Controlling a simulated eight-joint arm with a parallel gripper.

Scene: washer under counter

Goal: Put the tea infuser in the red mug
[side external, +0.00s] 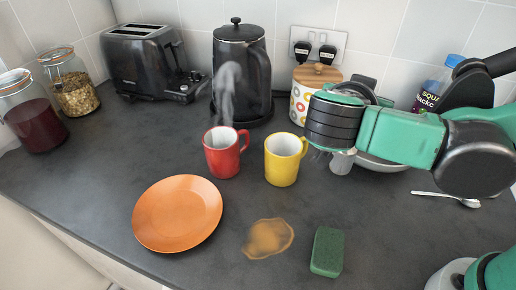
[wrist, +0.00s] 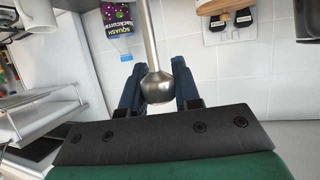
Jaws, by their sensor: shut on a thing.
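The red mug (side external: 224,152) stands upright on the dark counter in the side view, left of the yellow mug, with steam above it. My gripper (wrist: 159,72) is shut on the tea infuser (wrist: 157,88), a shiny metal ball on a straight rod, seen between the two dark fingers in the wrist view. In the side view my wrist is right of both mugs, above the counter. My fingers are mostly hidden there. A pale grey shape (side external: 342,162) shows under the wrist; I cannot tell whether it is the infuser. The red mug is not visible in the wrist view.
The yellow mug (side external: 282,165) stands between the red mug and my wrist. An orange plate (side external: 178,213), a brown spill (side external: 268,237) and a green sponge (side external: 327,252) lie in front. The black kettle (side external: 241,75) is behind. A grey bowl (side external: 380,163) and spoon (side external: 450,197) are at right.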

